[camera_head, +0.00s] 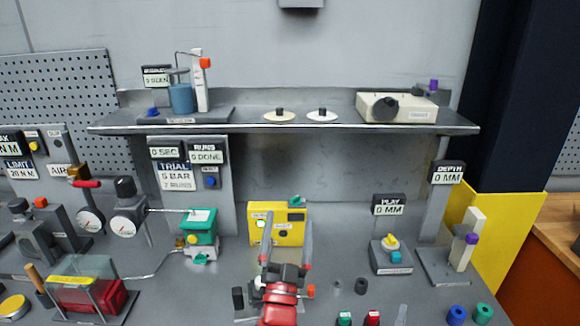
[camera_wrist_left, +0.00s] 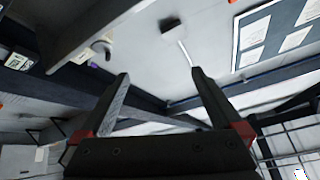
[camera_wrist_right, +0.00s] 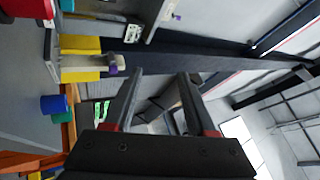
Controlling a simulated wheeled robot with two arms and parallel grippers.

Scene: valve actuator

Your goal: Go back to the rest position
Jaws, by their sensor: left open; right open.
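In the head view my left gripper (camera_head: 288,228) is at the bench's middle, fingers apart and empty, in front of the yellow box (camera_head: 294,213). Its fingers hide part of that box; whether they touch it I cannot tell. In the left wrist view the open fingers (camera_wrist_left: 158,88) point up toward the wall and ceiling, with nothing between them. I do not make out my right gripper in the head view. In the right wrist view its fingers (camera_wrist_right: 158,85) are apart and empty, facing past the yellow panel (camera_wrist_right: 82,60).
The shelf (camera_head: 290,128) spans the bench's back. Left of the gripper stands a green-topped valve unit (camera_head: 200,225); right stands the play device (camera_head: 391,255). Small caps and bottles line the front edge.

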